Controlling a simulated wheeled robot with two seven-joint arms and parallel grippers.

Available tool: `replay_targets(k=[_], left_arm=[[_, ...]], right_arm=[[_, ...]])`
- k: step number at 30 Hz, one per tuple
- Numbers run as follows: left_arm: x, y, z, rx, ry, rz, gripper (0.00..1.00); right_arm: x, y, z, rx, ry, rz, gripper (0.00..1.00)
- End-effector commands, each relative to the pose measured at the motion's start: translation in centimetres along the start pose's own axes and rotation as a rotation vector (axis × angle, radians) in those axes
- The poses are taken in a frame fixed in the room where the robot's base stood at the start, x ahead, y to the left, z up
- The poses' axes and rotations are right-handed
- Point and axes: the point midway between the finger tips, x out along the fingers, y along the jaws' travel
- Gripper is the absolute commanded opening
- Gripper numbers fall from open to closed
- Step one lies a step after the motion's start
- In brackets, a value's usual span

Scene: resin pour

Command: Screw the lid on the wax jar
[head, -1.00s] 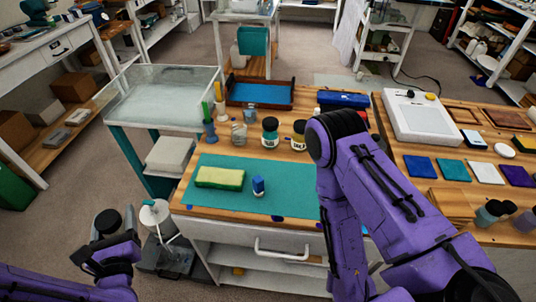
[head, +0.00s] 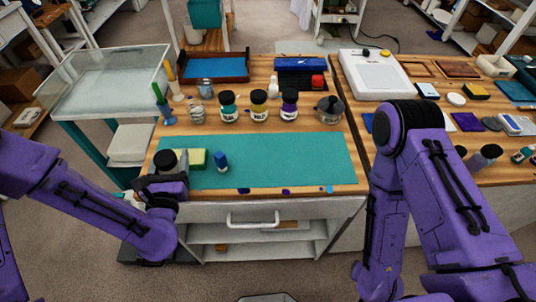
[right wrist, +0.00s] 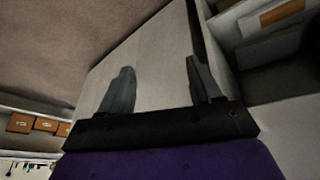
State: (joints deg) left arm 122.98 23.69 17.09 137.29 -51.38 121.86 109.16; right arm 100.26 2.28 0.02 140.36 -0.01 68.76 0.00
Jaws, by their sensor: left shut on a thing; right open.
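My left gripper (head: 163,182) is at the left front edge of the teal mat (head: 285,160). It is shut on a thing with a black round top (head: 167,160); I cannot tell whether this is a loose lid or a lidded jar. Three labelled jars with black tops stand behind the mat: a teal jar (head: 228,110), a yellow jar (head: 258,110) and a purple jar (head: 288,108). Their labels are too small to read. My right gripper (right wrist: 157,88) is open and empty in the right wrist view, facing pale furniture.
A green-yellow sponge (head: 196,160) and a small blue-topped bottle (head: 221,162) are on the mat's left part. A grey pot (head: 329,108) stands right of the jars. A tray with a blue inside (head: 247,77) lies behind. The mat's middle and right are clear.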

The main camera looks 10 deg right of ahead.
Motion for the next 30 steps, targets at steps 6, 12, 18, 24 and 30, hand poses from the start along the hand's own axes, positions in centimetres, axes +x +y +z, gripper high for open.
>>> replay_targets(k=[6, 12, 18, 24, 30], left_arm=[[-0.3, -5.7, 1.6, 0.011, 0.007, -0.109, 0.00], [-1.8, -15.3, 4.8, 0.020, 0.013, -0.285, 0.00], [-4.6, -23.8, 8.8, 0.010, 0.008, -0.444, 0.00], [-6.0, -27.0, 10.5, 0.002, 0.003, -0.505, 0.00], [-6.1, -27.1, 10.5, 0.002, 0.002, -0.508, 0.00]], right_arm=[[-1.6, 0.1, -0.7, 0.000, 0.000, 0.000, 0.83], [-3.4, 0.3, -1.4, 0.000, 0.000, 0.000, 0.83], [-4.9, 0.5, -2.0, 0.000, 0.000, 0.000, 0.83], [-5.2, 0.5, -2.2, 0.000, 0.000, 0.000, 0.83], [-5.2, 0.5, -2.1, 0.000, 0.000, 0.000, 0.83]])
